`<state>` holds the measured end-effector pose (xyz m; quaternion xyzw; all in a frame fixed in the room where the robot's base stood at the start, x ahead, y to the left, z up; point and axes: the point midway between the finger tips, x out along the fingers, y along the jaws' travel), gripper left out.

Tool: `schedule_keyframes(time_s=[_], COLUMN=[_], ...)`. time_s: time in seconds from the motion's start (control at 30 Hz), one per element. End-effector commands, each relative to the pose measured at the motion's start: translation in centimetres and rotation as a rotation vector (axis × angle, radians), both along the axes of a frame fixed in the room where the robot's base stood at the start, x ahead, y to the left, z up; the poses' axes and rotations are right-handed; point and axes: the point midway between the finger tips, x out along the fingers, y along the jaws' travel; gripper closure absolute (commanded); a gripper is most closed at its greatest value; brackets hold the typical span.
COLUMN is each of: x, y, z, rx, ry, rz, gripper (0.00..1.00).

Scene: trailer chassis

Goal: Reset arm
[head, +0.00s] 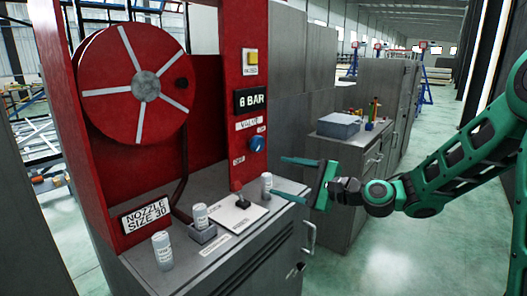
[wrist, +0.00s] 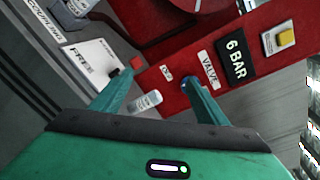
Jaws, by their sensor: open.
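My gripper (head: 299,176) is at the end of my green arm, which reaches in from the right in the head view. Its two fingers are apart and point left toward the red hose-reel station. In the wrist view my gripper (wrist: 155,88) is open. No object is seen held.
The red station has a hose reel (head: 146,86), a blue valve knob (head: 257,144) and a yellow button (head: 251,58). The grey cabinet (head: 210,255) bears a small lever (head: 242,201) and more canisters (head: 162,250). A box (head: 339,124) stands on a cabinet behind. The floor (head: 385,265) at lower right is clear.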

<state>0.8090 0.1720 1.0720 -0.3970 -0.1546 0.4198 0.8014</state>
Motion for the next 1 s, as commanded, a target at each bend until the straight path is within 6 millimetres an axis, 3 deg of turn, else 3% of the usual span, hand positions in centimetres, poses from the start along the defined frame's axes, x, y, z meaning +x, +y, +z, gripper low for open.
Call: schedule_keyframes(time_s=[0.27, 0.47, 0.57, 0.77, 0.9, 1.0], x=[-2.0, -4.5, -6.7, -13.3, -19.6, -24.9], y=[-2.8, -6.5, -10.1, -19.8, -26.2, -29.9], z=[-3.9, -7.2, -9.1, -11.2, -11.2, -10.7], rx=[-0.317, -0.625, -0.835, -1.231, -1.413, -1.486], ry=[-0.06, -0.095, -0.098, -0.025, 0.079, 0.169], rz=[0.037, 0.098, 0.146, 0.272, 0.372, 0.444], gripper=[0.32, 0.32, 0.32, 0.32, 0.32, 0.32])
